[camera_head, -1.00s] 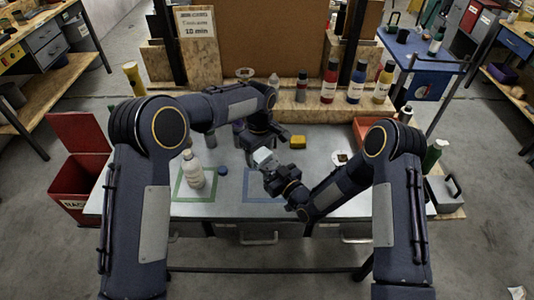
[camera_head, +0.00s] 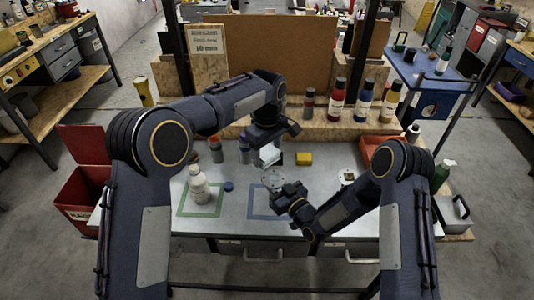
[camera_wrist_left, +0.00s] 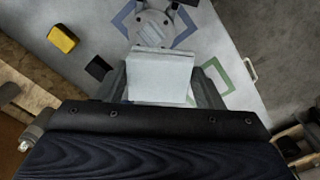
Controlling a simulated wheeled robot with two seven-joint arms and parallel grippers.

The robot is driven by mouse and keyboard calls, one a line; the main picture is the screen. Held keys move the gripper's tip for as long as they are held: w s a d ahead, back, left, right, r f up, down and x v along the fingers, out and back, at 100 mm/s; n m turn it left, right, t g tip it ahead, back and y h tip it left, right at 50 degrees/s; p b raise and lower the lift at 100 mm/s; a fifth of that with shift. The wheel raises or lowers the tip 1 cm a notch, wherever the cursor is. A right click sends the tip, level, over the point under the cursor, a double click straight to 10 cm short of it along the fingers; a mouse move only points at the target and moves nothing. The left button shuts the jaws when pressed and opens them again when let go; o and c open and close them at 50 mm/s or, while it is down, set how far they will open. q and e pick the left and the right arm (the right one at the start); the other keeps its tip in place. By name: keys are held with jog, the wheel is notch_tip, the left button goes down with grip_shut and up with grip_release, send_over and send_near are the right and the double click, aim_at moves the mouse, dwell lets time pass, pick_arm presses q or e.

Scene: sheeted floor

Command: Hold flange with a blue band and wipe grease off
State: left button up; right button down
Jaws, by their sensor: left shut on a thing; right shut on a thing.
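The flange (camera_head: 273,179) is a grey disc with holes, held above the table by my right gripper (camera_head: 282,188); it also shows in the left wrist view (camera_wrist_left: 153,25). I cannot make out a blue band on it. My left gripper (camera_head: 270,147) is behind the flange, shut on a pale folded cloth (camera_head: 267,155). In the left wrist view the cloth (camera_wrist_left: 160,72) sits between the two fingers. It overlaps the flange's near edge there, but in the head view a small gap shows between them. Grease is too small to tell.
A blue taped square (camera_head: 256,213) and a green taped square (camera_head: 200,213) mark the table. A yellow sponge (camera_head: 304,158) lies behind. A red bin (camera_head: 82,190) stands left.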

jog(key=c, duration=1)
grip_release()
jog(key=shift+c, duration=0.2)
